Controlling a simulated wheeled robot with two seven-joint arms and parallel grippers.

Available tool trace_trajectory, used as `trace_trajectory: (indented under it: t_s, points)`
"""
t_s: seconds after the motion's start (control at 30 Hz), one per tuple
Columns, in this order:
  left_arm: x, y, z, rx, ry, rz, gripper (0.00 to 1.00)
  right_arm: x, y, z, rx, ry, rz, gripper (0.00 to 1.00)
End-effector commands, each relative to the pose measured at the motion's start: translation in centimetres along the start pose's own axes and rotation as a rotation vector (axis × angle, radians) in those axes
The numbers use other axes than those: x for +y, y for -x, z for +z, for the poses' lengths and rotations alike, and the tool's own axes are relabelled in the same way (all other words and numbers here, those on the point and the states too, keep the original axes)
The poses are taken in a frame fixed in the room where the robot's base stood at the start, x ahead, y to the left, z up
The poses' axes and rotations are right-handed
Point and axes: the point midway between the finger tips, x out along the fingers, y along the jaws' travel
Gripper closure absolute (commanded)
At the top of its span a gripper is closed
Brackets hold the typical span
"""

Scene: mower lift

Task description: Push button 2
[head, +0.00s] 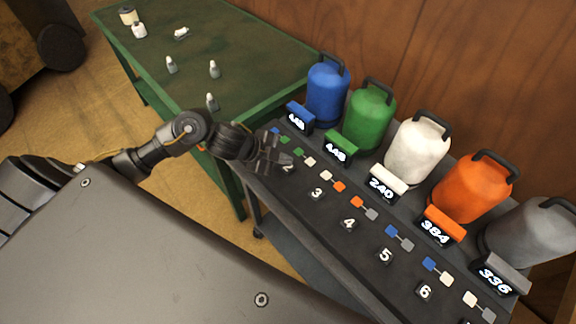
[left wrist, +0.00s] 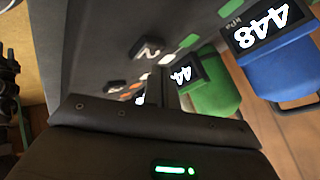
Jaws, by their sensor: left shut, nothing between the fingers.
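Button 2 (left wrist: 147,48) shows in the left wrist view as a dark key with a white numeral on the grey panel. In the head view it is mostly covered by my left gripper (head: 281,161). The gripper is shut and empty, its fingers low over the left end of the panel beside the green and white colour marks. I cannot tell whether the fingertips touch the button. In the left wrist view the dark gripper body fills the bottom. My right gripper is not in view.
The panel (head: 326,217) also carries button 3 (head: 317,193), button 4 (head: 349,223), button 5 (head: 386,256) and button 6 (head: 425,291). Behind stand blue (head: 327,92), green (head: 369,121), white (head: 417,146), orange (head: 472,190) and grey (head: 532,232) tanks with displays. A green table (head: 235,60) holds small bottles.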

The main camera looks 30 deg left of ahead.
Motion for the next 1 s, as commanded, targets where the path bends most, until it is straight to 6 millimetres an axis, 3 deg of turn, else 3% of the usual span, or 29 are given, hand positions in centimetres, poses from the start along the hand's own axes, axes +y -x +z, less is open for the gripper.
trace_trajectory:
  t_s: [1.0]
  points:
    - [0.46,-0.57,0.44,-0.001,0.001,0.001,1.00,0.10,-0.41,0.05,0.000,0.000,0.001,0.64]
